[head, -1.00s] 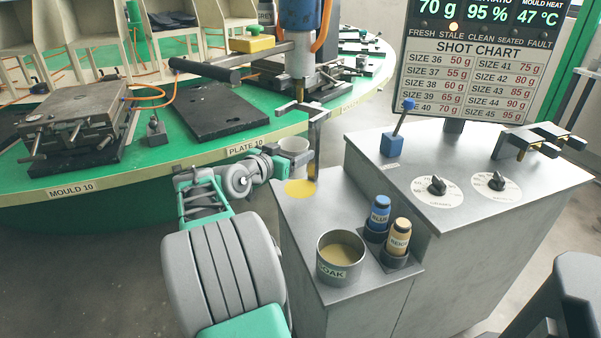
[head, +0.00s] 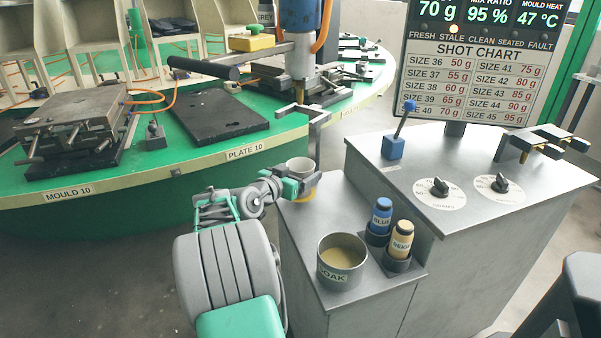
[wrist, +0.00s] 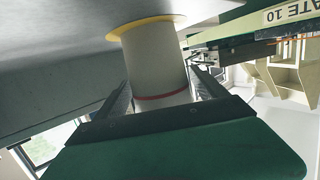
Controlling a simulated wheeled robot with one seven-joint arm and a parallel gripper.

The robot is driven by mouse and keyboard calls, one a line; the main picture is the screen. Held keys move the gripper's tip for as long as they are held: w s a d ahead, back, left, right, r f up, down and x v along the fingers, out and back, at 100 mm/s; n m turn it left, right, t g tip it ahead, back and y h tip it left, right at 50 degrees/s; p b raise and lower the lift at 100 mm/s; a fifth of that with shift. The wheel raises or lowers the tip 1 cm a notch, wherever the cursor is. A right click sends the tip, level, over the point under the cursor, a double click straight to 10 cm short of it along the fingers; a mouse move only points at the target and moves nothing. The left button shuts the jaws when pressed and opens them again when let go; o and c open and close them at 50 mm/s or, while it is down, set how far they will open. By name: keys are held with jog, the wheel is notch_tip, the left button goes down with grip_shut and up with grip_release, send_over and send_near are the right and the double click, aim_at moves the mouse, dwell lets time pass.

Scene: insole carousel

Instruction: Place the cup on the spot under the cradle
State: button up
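The cup (head: 301,165) is pale and upright, at the yellow spot (head: 312,193) on the left end of the grey counter. In the wrist view the cup (wrist: 155,60) has a red band, and the yellow spot (wrist: 115,33) shows around its base. I cannot tell whether the base touches or hovers just above. The forked cradle (head: 304,112) is over the cup on an upright post. My gripper (head: 299,184) has one finger on each side of the cup and looks closed on it; in the wrist view the gripper (wrist: 160,95) shows both fingers against the wall.
A soak pot (head: 341,262) and two bottles, blue (head: 380,216) and cream (head: 402,240), stand right of my arm. The raised console (head: 465,170) is farther right. The green carousel (head: 190,170) is behind. The counter between cup and pot is clear.

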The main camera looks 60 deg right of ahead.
jog(key=shift+o, duration=0.9)
